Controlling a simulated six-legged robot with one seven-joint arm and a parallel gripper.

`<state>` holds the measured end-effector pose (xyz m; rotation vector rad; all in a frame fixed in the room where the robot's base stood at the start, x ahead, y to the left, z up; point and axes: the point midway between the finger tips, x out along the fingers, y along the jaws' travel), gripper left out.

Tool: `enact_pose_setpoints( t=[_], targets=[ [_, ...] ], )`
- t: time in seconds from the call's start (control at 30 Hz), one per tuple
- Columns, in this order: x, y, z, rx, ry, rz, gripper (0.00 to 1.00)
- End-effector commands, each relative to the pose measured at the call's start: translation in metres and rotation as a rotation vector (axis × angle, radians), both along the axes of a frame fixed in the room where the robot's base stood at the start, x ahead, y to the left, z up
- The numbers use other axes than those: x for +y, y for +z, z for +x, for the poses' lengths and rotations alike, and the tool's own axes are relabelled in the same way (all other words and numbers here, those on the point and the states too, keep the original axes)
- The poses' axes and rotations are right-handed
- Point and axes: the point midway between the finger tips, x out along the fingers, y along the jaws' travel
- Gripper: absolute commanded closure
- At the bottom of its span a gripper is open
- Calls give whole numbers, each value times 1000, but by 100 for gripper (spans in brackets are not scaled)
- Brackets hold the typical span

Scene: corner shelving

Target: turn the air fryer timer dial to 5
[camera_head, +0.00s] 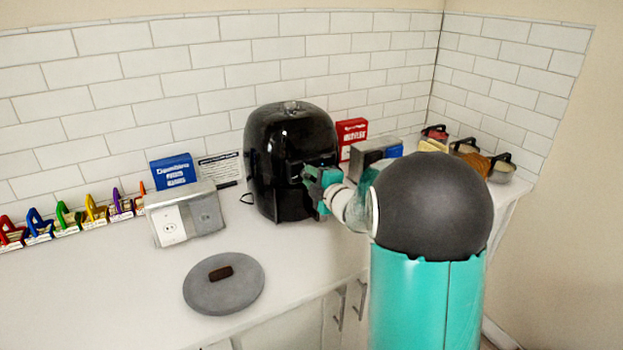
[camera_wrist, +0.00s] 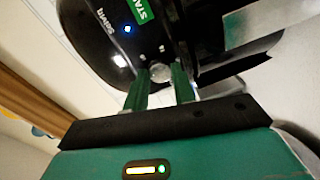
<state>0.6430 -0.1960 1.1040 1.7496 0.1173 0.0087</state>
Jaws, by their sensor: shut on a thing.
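The black, glossy air fryer (camera_head: 278,145) stands on the counter against the tiled wall. My gripper (camera_head: 312,178) is at its front right side. In the wrist view, the two green fingers of my gripper (camera_wrist: 160,80) stand on either side of a small round, pale knob, the timer dial (camera_wrist: 160,72), and are shut on it. The air fryer (camera_wrist: 95,30) fills the top of that view, with a blue light and a green label on its front. The dial's markings cannot be read. In the head view my gripper and arm hide the dial.
A grey round lid (camera_head: 240,292) with a brown handle lies on the front counter. A grey outlet box (camera_head: 187,215), a blue box (camera_head: 172,171) and coloured letter-like stands (camera_head: 66,218) are at left. A red box (camera_head: 351,136) and several lidded containers (camera_head: 470,155) are at right.

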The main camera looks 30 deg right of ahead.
Motion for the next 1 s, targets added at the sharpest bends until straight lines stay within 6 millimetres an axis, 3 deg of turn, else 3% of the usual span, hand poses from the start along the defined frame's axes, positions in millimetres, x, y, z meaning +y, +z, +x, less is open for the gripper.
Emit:
enact_pose_setpoints(
  t=[0.3,0.33,0.43,0.77,1.0],
  targets=[
    [-1,-1,-1,3,-1,-1,97],
    [-1,-1,-1,3,-1,-1,70],
    [0,-1,-1,2,-1,-1,52],
    [0,0,-3,0,-1,-1,52],
    [-4,3,-35,-1,-3,-1,52]
  ],
)
